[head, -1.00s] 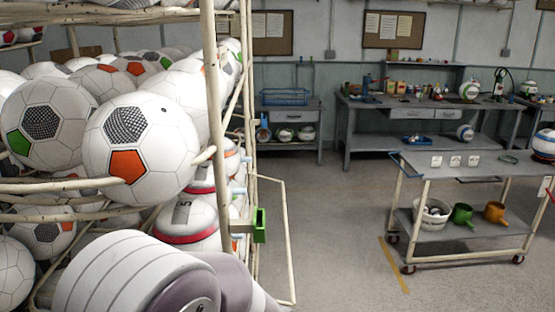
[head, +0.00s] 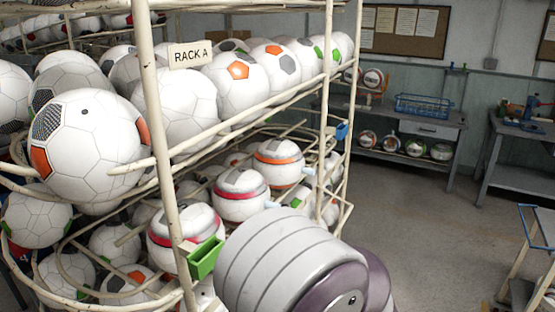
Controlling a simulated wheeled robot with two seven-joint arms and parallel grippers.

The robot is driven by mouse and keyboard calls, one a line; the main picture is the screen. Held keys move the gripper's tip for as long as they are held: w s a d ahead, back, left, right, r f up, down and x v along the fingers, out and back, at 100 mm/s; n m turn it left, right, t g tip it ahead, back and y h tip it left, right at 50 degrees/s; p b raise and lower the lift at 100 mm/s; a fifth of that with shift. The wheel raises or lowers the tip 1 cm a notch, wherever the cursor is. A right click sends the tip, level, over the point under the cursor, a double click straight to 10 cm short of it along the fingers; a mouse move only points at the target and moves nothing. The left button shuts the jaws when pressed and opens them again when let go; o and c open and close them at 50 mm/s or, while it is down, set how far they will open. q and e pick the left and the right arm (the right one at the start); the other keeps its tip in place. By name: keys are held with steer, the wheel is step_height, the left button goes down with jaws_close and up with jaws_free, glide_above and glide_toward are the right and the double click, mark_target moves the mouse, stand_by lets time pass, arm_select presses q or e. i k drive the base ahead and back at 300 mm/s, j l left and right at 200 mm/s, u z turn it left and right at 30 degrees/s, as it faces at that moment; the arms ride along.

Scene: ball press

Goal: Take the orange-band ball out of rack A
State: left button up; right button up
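The orange-band ball (head: 279,168) sits on a lower level of rack A (head: 146,75) in the head view, behind the wire rails and toward the rack's right end. It is white with an orange band around it. Red-band balls (head: 240,199) lie nearer, to its left. A ribbed white-and-grey part of my arm stands at the bottom centre, in front of the rack and below the ball. Neither of my grippers is in view.
A green holder (head: 206,258) is on the near post, a blue one (head: 342,131) on the far side. Open floor lies right of the rack. A cart (head: 538,252) stands at the right edge.

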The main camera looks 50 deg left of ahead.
mark_target(280, 161)
steer(key=i+j+u, duration=0.1)
steer(key=i+u, duration=0.25)
steer(key=i, duration=0.3)
steer(key=i+u, duration=0.35)
steer(key=i, duration=0.3)
steer(key=i+l+u, duration=0.35)
steer(key=i, duration=0.25)
